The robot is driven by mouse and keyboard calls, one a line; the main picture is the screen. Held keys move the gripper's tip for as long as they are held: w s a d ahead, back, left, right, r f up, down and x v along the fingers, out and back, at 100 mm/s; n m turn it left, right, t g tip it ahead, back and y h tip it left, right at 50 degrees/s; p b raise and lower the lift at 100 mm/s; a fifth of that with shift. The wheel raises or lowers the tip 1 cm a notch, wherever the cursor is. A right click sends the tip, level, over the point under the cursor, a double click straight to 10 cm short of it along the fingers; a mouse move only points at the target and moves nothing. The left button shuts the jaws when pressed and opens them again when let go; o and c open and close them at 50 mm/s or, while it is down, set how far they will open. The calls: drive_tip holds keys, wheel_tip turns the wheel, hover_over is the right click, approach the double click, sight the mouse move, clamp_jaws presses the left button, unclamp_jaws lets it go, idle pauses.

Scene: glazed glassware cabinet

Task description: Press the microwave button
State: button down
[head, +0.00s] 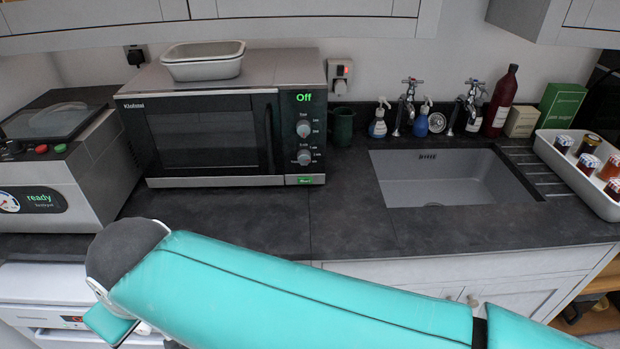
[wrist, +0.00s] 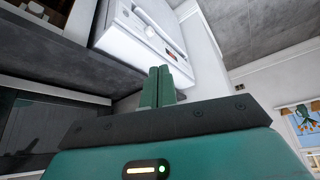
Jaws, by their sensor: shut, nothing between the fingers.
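The microwave (head: 220,125) stands on the dark counter at the back left in the head view, with a silver body and a dark glass door. Its display at the upper right reads "Off" in green. Two round knobs sit below the display. A small green-lit button (head: 305,180) is at the bottom right of its front. My gripper (wrist: 165,87) shows in the wrist view with its two green fingers together and nothing between them. In the head view my arm crosses the foreground, below and in front of the counter, and the fingers are not visible there. The gripper is apart from the microwave.
A grey dish (head: 203,70) sits on top of the microwave. A grey machine reading "ready" (head: 55,185) stands to its left. A dark mug (head: 342,127) and a sink (head: 450,178) are to the right. The counter in front of the microwave is clear.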

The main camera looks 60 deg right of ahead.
sight(305, 180)
drive_tip(key=w+d+f+m+t, duration=0.2)
drive_tip(key=w+d+f+m, duration=0.1)
drive_tip(key=w+d+m, duration=0.6)
drive_tip(key=d+f+m+h, duration=0.3)
drive_tip(key=d+m+h, duration=0.1)
drive_tip(key=d+m, duration=0.9)
drive_tip(key=s+d+f+m+h, duration=0.1)
drive_tip(key=s+d+m, duration=0.1)
drive_tip(key=d+m, duration=0.1)
drive_tip(key=s+d+f+m+g+h, duration=0.1)
drive_tip(key=s+d+f+m, duration=0.1)
drive_tip(key=d, duration=0.4)
drive_tip(key=s+d+f+m+g+h, duration=0.1)
drive_tip(key=s+d+f+m, duration=0.1)
drive_tip(key=d+m, duration=0.2)
drive_tip(key=shift+d, duration=0.25)
drive_tip(key=s+d+f+m+g, duration=0.1)
drive_tip(key=s+d+m, duration=0.1)
drive_tip(key=s, duration=0.1)
drive_tip(key=s+d+f+m+g+h, duration=0.1)
drive_tip(key=s+d+m, duration=0.2)
drive_tip(key=s+d+f+m+g, duration=0.1)
drive_tip(key=s+d+f+m, duration=0.1)
drive_tip(key=s, duration=0.1)
drive_tip(key=shift+d+m+h, duration=0.2)
drive_tip(key=shift+m+h, duration=0.1)
drive_tip(key=shift+m, duration=0.1)
